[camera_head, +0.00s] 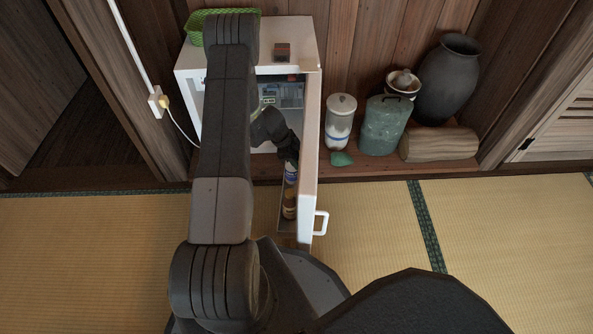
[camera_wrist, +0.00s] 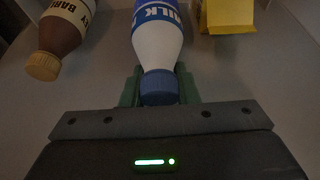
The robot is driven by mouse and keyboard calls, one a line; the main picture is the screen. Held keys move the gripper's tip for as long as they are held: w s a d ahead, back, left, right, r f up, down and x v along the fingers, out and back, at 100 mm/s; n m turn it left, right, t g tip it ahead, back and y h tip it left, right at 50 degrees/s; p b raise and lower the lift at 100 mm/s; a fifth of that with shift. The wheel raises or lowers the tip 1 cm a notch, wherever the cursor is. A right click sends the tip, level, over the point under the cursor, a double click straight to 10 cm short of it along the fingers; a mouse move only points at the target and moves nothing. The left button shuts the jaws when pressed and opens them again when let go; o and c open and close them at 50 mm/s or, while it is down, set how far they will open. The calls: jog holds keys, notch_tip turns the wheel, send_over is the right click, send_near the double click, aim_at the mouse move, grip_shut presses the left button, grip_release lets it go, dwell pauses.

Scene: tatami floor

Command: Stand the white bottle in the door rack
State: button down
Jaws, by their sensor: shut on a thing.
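The white bottle (camera_wrist: 157,45) has a blue "MILK" label and a blue cap. My gripper (camera_wrist: 160,88) is shut on it near the cap, with the green fingers on either side. In the head view the bottle (camera_head: 291,173) shows just below my gripper (camera_head: 289,155), at the inner side of the open fridge door (camera_head: 309,150). The door rack (camera_head: 284,222) runs along that inner side. A brown bottle (camera_head: 289,204) stands in the rack's near part. I cannot tell whether the white bottle touches the rack floor.
The wrist view shows the brown bottle (camera_wrist: 62,38) at left and a yellow carton (camera_wrist: 228,18) at right. The white fridge (camera_head: 303,35) carries a green basket (camera_head: 194,32). A jar (camera_head: 341,122) and a green canister (camera_head: 384,126) stand right of the door.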

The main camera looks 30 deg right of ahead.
notch_tip(320, 180, down, 2)
jog(key=shift+f, duration=0.2)
jog(key=shift+d+f+b, duration=0.1)
jog(key=shift+f+b, duration=0.75)
jog(key=shift+f, duration=1)
jog(key=c, duration=1.1)
grip_release()
jog(key=shift+s+r, duration=0.1)
jog(key=shift+r, duration=0.15)
jog(key=p+v, duration=0.3)
jog(key=v, duration=0.9)
